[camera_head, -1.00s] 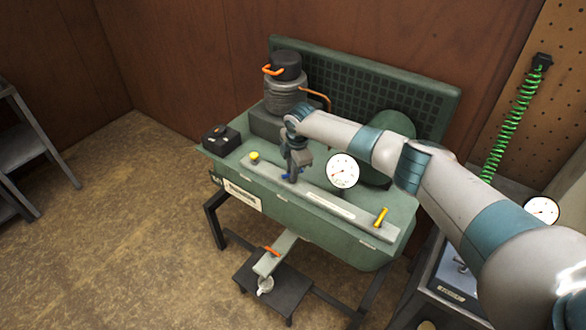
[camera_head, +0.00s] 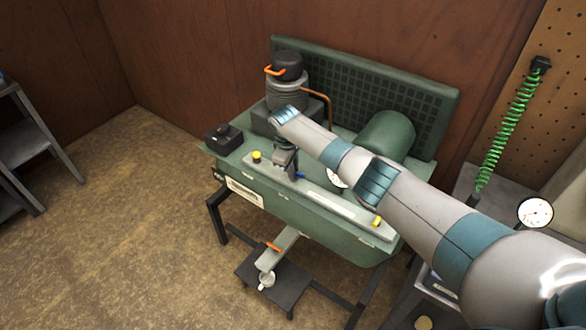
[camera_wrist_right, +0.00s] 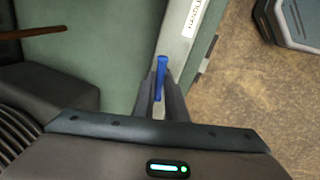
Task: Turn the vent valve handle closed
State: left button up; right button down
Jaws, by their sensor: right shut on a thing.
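The vent valve handle appears to be the small blue handle (camera_head: 299,176) on the grey strip along the front of the green machine. In the right wrist view the blue handle (camera_wrist_right: 161,72) stands between my fingers. My right gripper (camera_head: 290,176) reaches down onto it and is shut on it; the fingertips (camera_wrist_right: 160,92) are on both sides of the handle. The valve body under the handle is hidden by the gripper. My left gripper is not in view.
A yellow knob (camera_head: 256,156) is left of the gripper; a yellow handle (camera_head: 376,221) is at the strip's right end. A gauge (camera_head: 337,179) is mostly behind my right arm. A black box (camera_head: 222,138) sits at the machine's left corner.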

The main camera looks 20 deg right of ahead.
jog(key=shift+m, duration=0.8)
jog(key=shift+w+r, duration=0.1)
jog(key=c, duration=1.8)
grip_release()
notch_tip(320, 180, up, 17)
jog(key=s+a+b, duration=0.2)
jog(key=b, duration=0.2)
jog(key=shift+a, duration=0.4)
jog(key=shift+s, duration=0.1)
